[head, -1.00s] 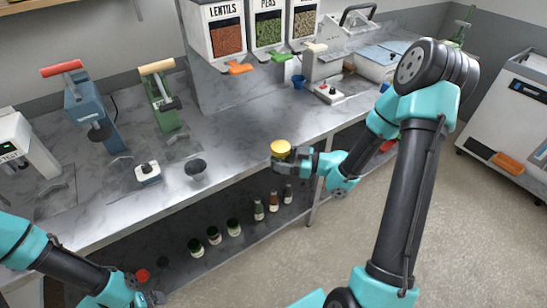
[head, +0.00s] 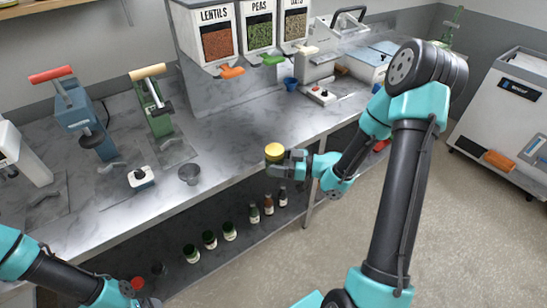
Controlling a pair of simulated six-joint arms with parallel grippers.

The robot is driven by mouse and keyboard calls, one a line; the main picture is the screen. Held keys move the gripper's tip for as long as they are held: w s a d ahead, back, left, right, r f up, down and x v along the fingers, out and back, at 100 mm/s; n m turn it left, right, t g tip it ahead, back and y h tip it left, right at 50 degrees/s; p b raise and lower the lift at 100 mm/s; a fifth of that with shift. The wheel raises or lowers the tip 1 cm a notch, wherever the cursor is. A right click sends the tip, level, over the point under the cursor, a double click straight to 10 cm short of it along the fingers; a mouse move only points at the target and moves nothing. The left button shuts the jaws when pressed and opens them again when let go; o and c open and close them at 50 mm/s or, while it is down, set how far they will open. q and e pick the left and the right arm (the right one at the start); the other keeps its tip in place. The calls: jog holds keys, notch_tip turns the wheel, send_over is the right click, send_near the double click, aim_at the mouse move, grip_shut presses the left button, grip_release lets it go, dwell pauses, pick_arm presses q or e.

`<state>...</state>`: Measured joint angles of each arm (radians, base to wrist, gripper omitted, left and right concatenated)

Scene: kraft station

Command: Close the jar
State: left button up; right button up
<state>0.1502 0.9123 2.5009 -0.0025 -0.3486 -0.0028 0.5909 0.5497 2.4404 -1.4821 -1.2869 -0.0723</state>
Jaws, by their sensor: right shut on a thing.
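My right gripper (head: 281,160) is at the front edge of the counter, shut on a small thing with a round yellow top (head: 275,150). The yellow top looks like a jar lid and faces up; a jar body below it cannot be made out. My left gripper (head: 146,298) is low at the bottom left, in front of the counter. A round red thing (head: 137,283) shows right beside it, like a lid. I cannot tell whether the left gripper holds it, or whether its fingers are open.
A grey round cup (head: 189,174) and a small white device (head: 140,178) stand on the counter (head: 225,155). Blue (head: 88,125) and green (head: 154,105) presses stand behind. Dispensers (head: 218,40) are at the back. Several jars and bottles (head: 229,232) stand on the lower shelf.

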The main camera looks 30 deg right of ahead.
jog(key=shift+w+r, duration=0.1)
jog(key=w+a+r+m+t+h, duration=0.5)
jog(key=w+r+h, duration=0.2)
jog(key=w+r, duration=0.25)
jog(key=s+a+r+m+t+h, duration=0.1)
jog(key=s+a+r+m+h, duration=0.1)
jog(key=a+r+m+h, duration=0.3)
jog(key=shift+s+a+r+h, duration=0.3)
jog(key=shift+a+r+h, duration=0.25)
jog(key=shift+r+h, duration=0.4)
jog(key=s+a+f+n+g+y, duration=0.3)
jog(key=a+f+n+y, duration=0.5)
jog(key=f+y, duration=0.3)
jog(key=shift+s+a+f+g+y, duration=0.35)
jog(key=shift+s+a+f+g, duration=0.1)
jog(key=shift+a+f, duration=0.55)
jog(key=shift+d, duration=0.1)
